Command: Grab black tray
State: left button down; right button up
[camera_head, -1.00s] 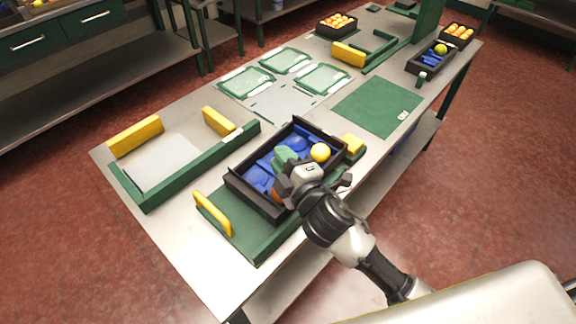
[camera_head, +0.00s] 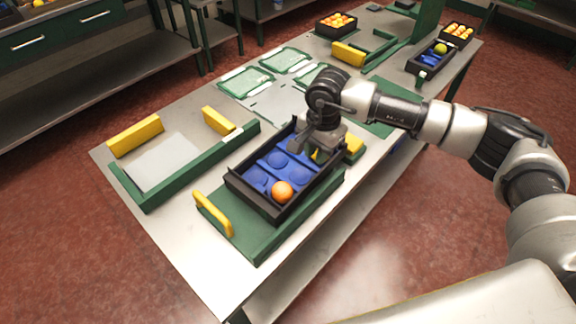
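A black tray (camera_head: 250,201) with a blue insert of round hollows sits on a green holder (camera_head: 246,240) at the near part of the table. An orange (camera_head: 282,192) lies in its near corner. A yellow fruit (camera_head: 315,155) at the tray's far right is mostly hidden under my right gripper (camera_head: 312,152). That gripper points down over the tray's far right end, its arm coming in from the right. Its fingers are largely hidden, so I cannot tell whether they are shut or touch the fruit. My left gripper is not in view.
Yellow blocks (camera_head: 213,213) stand at the holder's ends. A green-edged frame (camera_head: 190,169) lies to the left. Green-framed panels (camera_head: 246,81) lie mid-table. Other black trays with fruit (camera_head: 337,24) (camera_head: 432,58) stand at the far end. The near left tabletop is clear.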

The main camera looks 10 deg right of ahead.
jog(key=p, duration=0.1)
send_over(314, 177)
jog(key=d, duration=0.1)
jog(key=shift+h, duration=0.3)
notch_tip(314, 177, down, 5)
jog(key=shift+r, duration=0.1)
jog(key=f+p, duration=0.1)
jog(key=f, duration=0.1)
jog(key=a+f+p, duration=0.1)
jog(key=f, duration=0.1)
jog(key=shift+s+f, duration=0.1)
jog(key=shift+f, duration=0.75)
jog(key=shift+r, duration=0.1)
grip_shut()
